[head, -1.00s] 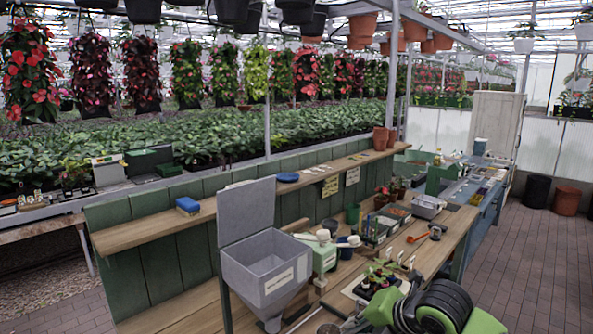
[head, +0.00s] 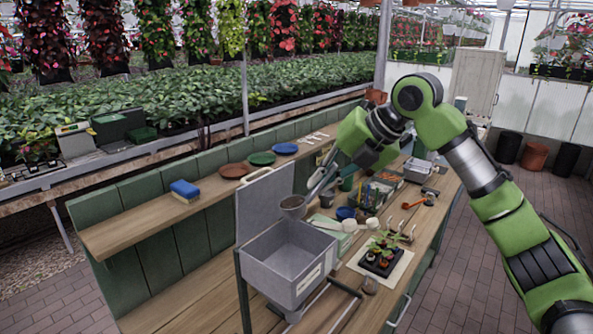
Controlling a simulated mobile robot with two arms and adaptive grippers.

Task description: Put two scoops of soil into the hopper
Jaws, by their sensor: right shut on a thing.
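The grey hopper (head: 308,282) stands at the near end of the bench, its lid (head: 262,205) raised at the back. Its open box looks empty, though part of the floor is hard to see. My right gripper (head: 328,177) is shut on the handle of a metal scoop (head: 293,206). The scoop's cup is above the hopper's back right rim, close to the lid, and looks roughly upright. Something brownish shows in its mouth; I cannot tell how much soil it holds. My left gripper is out of view.
White spoon-like scoops (head: 349,226) lie right of the hopper, beside a blue pot (head: 345,213). A black seedling tray (head: 381,262) sits on a pale board. The bench left of the hopper is clear.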

